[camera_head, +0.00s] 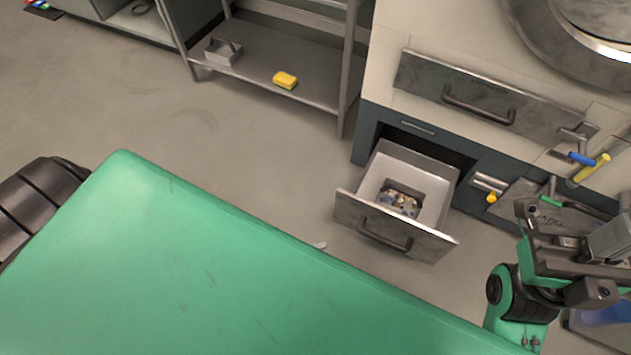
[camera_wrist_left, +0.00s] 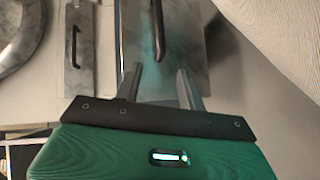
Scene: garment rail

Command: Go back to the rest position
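A grey drawer (camera_head: 393,235) stands open, with a dark bar handle (camera_head: 385,232) on its front and small mixed items (camera_head: 399,202) inside. My left gripper is mostly hidden behind the large green part of my body in the head view; only what looks like a fingertip (camera_head: 319,245) shows, in front of the drawer. In the left wrist view my left gripper (camera_wrist_left: 160,72) has its two fingers apart. They face the drawer front, and the end of the handle (camera_wrist_left: 157,35) lies ahead between them, apparently not gripped. My right arm is at the right edge; its gripper (camera_head: 540,212) is unclear.
A closed drawer (camera_head: 480,100) with a bar handle is above the open one. A round metal vessel (camera_head: 585,35) stands at the top right. A low shelf (camera_head: 300,72) holds a yellow block (camera_head: 285,80) and a grey caddy (camera_head: 223,51). The floor (camera_head: 220,145) at left is clear.

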